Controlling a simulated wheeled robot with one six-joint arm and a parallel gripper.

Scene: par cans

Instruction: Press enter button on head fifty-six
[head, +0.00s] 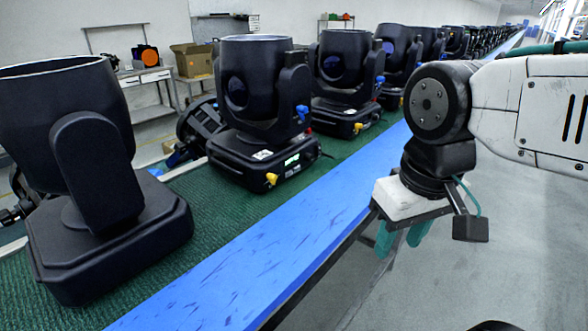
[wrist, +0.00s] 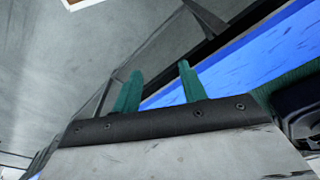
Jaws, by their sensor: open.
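Several black moving-head lights stand in a row on a green mat. The nearest one (head: 95,200) at the left shows no panel or buttons to me. The second one (head: 258,110) has a small lit display (head: 291,160) on its base, with a white label beside it. A third head (head: 345,80) stands behind it. I cannot read any number, so I cannot tell which is head fifty-six, and no enter button can be made out. My gripper (head: 402,245) is open and empty, right of the blue strip and apart from all heads. Its teal fingers show in the wrist view (wrist: 158,85).
The blue table edge strip (head: 270,235) runs along the row, between the heads and my gripper. The grey floor (head: 520,260) at the right is clear. A cardboard box (head: 193,62) and a bench (head: 145,76) stand behind the row.

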